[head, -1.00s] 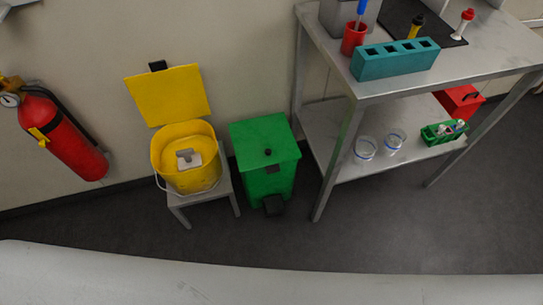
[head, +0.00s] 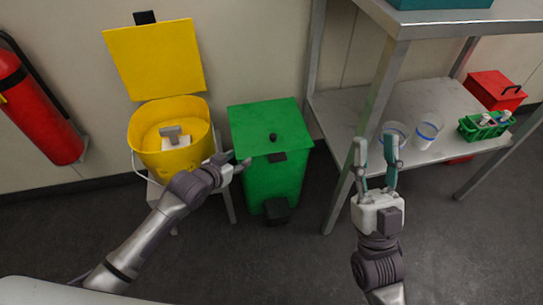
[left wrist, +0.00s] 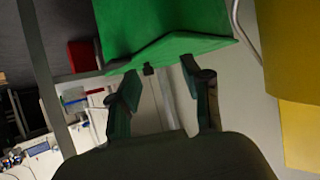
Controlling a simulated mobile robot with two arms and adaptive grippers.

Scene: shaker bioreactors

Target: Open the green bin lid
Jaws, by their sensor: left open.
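The green bin (head: 275,185) stands on the floor with its flat green lid (head: 262,120) shut. A dark knob (head: 273,137) sits on the lid. My left gripper (head: 240,163) is at the bin's left side, near the lid's front left edge; its fingers are small and partly hidden in the head view. In the left wrist view my left gripper (left wrist: 160,78) is open and empty, with the green lid (left wrist: 175,48) just beyond its fingertips. I cannot tell whether they touch. My right gripper (head: 377,150) is open and empty, right of the bin, in front of the shelf.
A yellow bucket (head: 165,160) with its yellow lid raised stands on a small stool left of the green bin. A metal shelf (head: 350,112) stands close on the right, holding clear cups, a green rack and a red box. A fire extinguisher (head: 38,115) hangs at far left.

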